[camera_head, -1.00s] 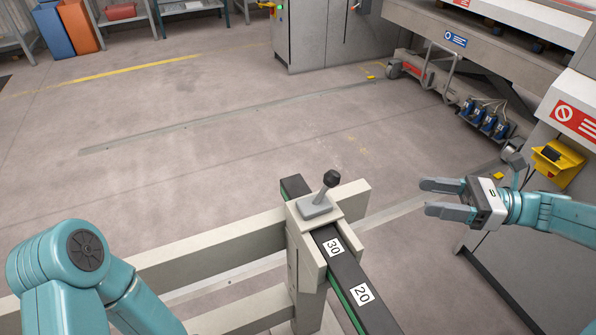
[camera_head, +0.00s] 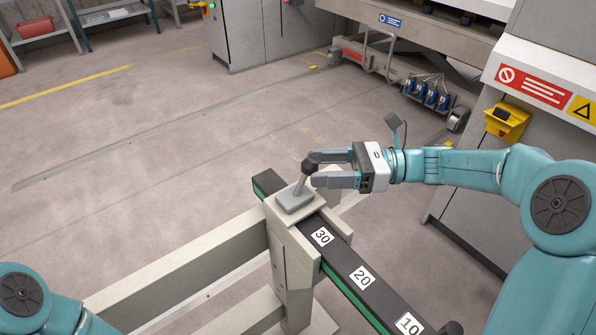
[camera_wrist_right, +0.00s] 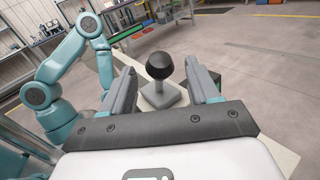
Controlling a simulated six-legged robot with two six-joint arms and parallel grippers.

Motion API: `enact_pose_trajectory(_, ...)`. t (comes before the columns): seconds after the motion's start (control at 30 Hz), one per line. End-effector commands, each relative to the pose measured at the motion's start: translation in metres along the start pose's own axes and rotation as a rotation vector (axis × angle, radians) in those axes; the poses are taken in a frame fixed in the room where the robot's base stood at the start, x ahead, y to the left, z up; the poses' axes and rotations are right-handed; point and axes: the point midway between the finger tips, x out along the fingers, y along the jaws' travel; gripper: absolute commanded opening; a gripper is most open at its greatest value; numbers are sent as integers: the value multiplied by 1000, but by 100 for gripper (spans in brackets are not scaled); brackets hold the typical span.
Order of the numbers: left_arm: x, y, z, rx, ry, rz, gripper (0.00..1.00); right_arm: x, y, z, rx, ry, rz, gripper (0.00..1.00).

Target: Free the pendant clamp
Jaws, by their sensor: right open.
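The pendant clamp is a grey lever with a dark ball knob (camera_head: 311,161) on a light grey base (camera_head: 294,201), set on top of the beige post. The lever leans to the right in the head view. My right gripper (camera_head: 314,169) is open, its fingertips at the knob. In the right wrist view the knob (camera_wrist_right: 160,66) stands between the two open fingers, apart from both. A dark rail (camera_head: 345,262) with number labels runs through the clamp. My left arm shows at the lower left in the head view; its gripper is out of view.
Beige fence beams (camera_head: 190,265) run left from the post. A yellow holder (camera_head: 506,122) hangs on the machine at the right. Blue units (camera_head: 426,94) sit low on the machine behind. The floor at left is clear.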

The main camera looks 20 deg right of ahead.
Motion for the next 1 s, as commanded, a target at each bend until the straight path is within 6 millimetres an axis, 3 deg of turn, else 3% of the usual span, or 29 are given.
enact_pose_trajectory(0.1, 6, -2, 0, 0, 0, 0, 60, 24, 1, -2, 0, 0, 4, 60)
enact_pose_trajectory(0.23, 9, -3, 0, 0, 0, 0, 60, 40, 0, -1, 0, 1, 3, 60)
enact_pose_trajectory(0.6, 9, -3, 0, 0, 0, 0, 60, 49, -1, 0, 1, 1, 1, 60)
enact_pose_trajectory(0.67, 9, -3, 0, 0, 0, 0, 60, 49, -1, 0, 1, 1, 1, 44)
enact_pose_trajectory(0.8, 9, -3, 0, 0, 0, 0, 60, 49, 0, 0, 1, 1, 1, 0)
enact_pose_trajectory(1.0, 7, -2, 0, 0, 0, 0, 60, 49, 0, 1, -3, 6, 1, 0)
